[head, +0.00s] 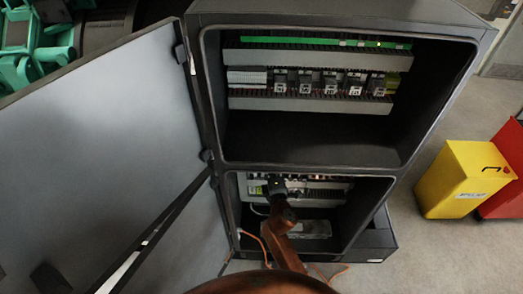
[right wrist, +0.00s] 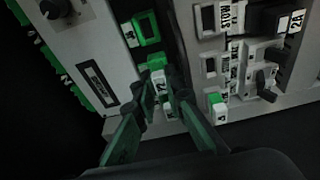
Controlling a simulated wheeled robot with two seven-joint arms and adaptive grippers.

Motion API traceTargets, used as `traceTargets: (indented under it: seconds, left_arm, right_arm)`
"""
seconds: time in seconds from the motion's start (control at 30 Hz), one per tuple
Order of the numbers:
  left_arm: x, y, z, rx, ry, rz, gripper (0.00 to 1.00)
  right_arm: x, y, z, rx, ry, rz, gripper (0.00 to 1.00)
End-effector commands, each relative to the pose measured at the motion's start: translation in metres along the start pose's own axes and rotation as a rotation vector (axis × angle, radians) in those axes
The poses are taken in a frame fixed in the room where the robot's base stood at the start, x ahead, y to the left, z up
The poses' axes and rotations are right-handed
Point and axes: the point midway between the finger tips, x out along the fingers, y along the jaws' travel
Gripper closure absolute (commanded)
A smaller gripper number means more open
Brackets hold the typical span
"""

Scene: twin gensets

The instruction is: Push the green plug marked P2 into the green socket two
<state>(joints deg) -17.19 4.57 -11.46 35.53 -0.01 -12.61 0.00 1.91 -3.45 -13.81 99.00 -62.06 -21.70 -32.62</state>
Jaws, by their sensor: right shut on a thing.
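My right gripper (right wrist: 162,100) is shut on the green plug marked P2 (right wrist: 160,86), a small white and green block with its label facing the camera. A green-framed socket (right wrist: 147,28) with a dark opening and a small white label is on the grey panel just above the plug in the right wrist view. The plug's green end (right wrist: 156,62) appears close below this socket; I cannot tell whether they touch. In the head view my right gripper (head: 277,188) reaches into the lower cabinet bay and hides part of the panel. My left gripper is not in view.
Another white and green block (right wrist: 217,106) sits to the right of the fingers, below switches and a breaker marked 2A (right wrist: 291,20). The cabinet door (head: 100,150) stands open at left. A yellow bin (head: 463,178) stands on the floor at right.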

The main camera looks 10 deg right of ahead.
Motion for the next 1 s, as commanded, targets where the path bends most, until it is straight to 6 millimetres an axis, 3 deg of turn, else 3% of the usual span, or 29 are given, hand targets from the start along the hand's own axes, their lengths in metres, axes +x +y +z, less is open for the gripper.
traceTargets:
  seconds: [0.37,0.4,0.7,1.0]
  left_arm:
    - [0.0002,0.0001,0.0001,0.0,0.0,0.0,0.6]
    - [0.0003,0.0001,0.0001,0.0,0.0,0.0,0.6]
    - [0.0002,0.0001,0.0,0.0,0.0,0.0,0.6]
    - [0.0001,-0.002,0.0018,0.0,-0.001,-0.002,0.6]
  right_arm:
    - [0.0025,0.0002,0.0005,0.0,0.0,0.0,1.0]
    - [0.0028,0.0001,0.0006,0.0,0.0,0.0,0.89]
    - [0.0026,0.0,0.0005,0.0,0.0,0.0,0.69]
    - [-0.0002,-0.001,0.0006,0.0,0.0,-0.001,0.69]
